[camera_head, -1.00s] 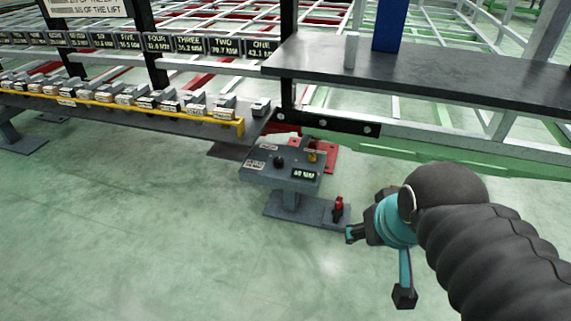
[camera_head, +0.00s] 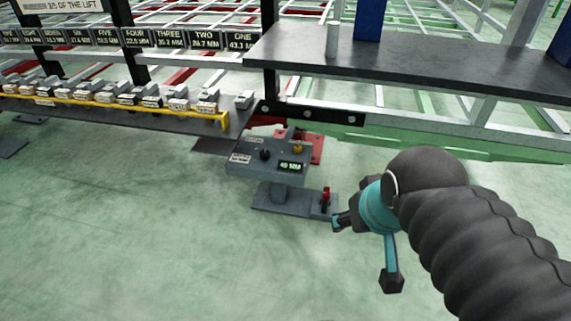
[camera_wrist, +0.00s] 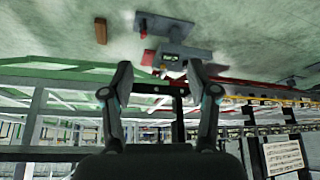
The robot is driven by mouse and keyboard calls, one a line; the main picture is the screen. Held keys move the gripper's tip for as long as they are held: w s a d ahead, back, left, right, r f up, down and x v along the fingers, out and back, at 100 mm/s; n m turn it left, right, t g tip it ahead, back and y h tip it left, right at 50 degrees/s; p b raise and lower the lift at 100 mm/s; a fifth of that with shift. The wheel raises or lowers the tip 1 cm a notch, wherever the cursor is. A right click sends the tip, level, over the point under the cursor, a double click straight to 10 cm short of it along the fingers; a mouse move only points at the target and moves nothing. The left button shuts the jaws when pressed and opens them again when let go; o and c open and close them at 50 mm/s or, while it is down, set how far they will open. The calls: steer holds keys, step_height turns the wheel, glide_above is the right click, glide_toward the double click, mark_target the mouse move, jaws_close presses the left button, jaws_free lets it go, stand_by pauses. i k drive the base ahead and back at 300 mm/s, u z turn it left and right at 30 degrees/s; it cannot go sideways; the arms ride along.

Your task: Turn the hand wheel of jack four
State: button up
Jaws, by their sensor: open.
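A display labelled FOUR (camera_head: 135,37) hangs in the row of number displays at the upper left of the head view. Below the row, several small labelled blocks (camera_head: 150,102) sit along a yellow rail (camera_head: 190,112). I cannot make out a hand wheel of jack four in either view. My gripper (camera_head: 365,252) is open and empty over the floor at the right of the head view, well apart from the blocks. In the wrist view its two fingers (camera_wrist: 159,72) stand wide apart with nothing between them.
A grey control console (camera_head: 268,153) on a pedestal stands left of my gripper, with a red-handled item (camera_head: 326,198) on its base close to the fingers. A dark shelf (camera_head: 420,75) runs along the right. The green floor (camera_head: 130,230) at the lower left is clear.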

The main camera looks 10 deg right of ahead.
mark_target(264, 155)
steer(key=k, duration=1.25)
steer(key=u, duration=0.7)
steer(key=i, duration=1.25)
steer(key=z, duration=0.6)
steer(key=i, duration=0.85)
steer(key=z, duration=0.1)
